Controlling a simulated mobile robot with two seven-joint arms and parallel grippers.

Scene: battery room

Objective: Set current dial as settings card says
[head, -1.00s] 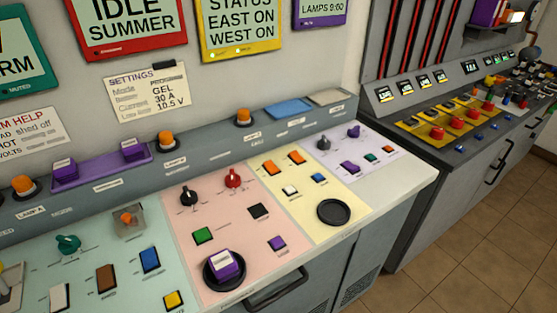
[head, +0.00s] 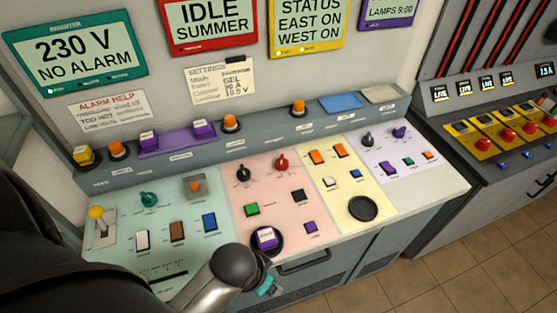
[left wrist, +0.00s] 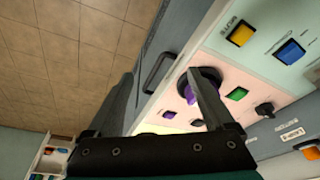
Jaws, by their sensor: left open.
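The settings card (head: 219,81) hangs on the wall; in the head view now, GEL and 10.5 V are partly readable. The pink panel holds a black dial (head: 243,174) and a red dial (head: 281,162); their labels are too small to read. A teal dial (head: 149,200) is on the green panel. My left arm reaches over the front left of the console; its fingers show clearly only in the left wrist view. There my left gripper (left wrist: 160,74) is open and empty by the console's front edge. The black dial (left wrist: 265,109) lies right of the fingers. My right gripper is out of view.
A purple button in a black ring (head: 266,238) sits near the front edge, and a green button (head: 251,210) is behind it. A handle (head: 303,266) sticks out below. Tiled floor (head: 430,262) is open in front. Another console (head: 500,130) stands at right.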

